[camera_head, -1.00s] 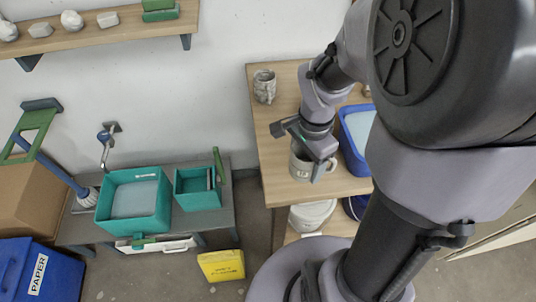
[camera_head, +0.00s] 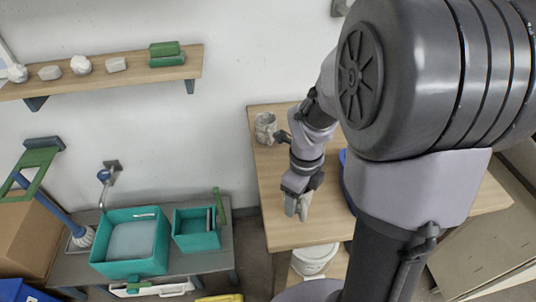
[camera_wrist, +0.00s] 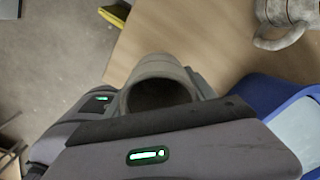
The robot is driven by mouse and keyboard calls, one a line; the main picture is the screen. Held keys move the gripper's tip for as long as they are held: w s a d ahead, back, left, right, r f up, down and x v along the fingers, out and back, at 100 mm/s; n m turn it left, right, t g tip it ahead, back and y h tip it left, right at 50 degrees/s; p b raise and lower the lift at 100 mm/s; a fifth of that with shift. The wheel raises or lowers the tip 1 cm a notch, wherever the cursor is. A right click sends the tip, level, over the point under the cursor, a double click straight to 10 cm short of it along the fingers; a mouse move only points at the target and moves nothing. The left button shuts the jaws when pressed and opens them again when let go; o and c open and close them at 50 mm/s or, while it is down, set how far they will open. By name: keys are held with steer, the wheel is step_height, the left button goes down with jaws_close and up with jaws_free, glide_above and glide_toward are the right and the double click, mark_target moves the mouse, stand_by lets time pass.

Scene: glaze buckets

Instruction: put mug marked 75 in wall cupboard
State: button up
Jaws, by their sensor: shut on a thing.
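My gripper (camera_head: 297,202) is shut on a grey mug (camera_wrist: 160,68), above the wooden table (camera_head: 290,236). In the wrist view the mug's rim and dark inside show between the fingers. No marking can be read on it. In the head view the gripper mostly hides it. A second mug (camera_head: 266,127), pale and mottled, stands at the table's back left corner. It also shows with its handle in the wrist view (camera_wrist: 285,18). No wall cupboard can be made out.
A blue tray (camera_wrist: 285,108) lies on the table, mostly behind my arm in the head view. A wall shelf (camera_head: 120,78) with stones and green blocks is at upper left. Teal bins (camera_head: 130,265) stand on a grey bench. A white bucket (camera_head: 315,260) sits below the table top.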

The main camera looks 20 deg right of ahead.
steer(key=shift+w+a+f, duration=0.1)
steer(key=shift+w+f, duration=0.05)
steer(key=shift+w, duration=0.7)
steer(key=shift+w+f, duration=0.2)
steer(key=shift+f+b, duration=1)
steer(key=shift+f, duration=0.45)
steer(key=shift+f, duration=0.15)
steer(key=o, duration=1.7)
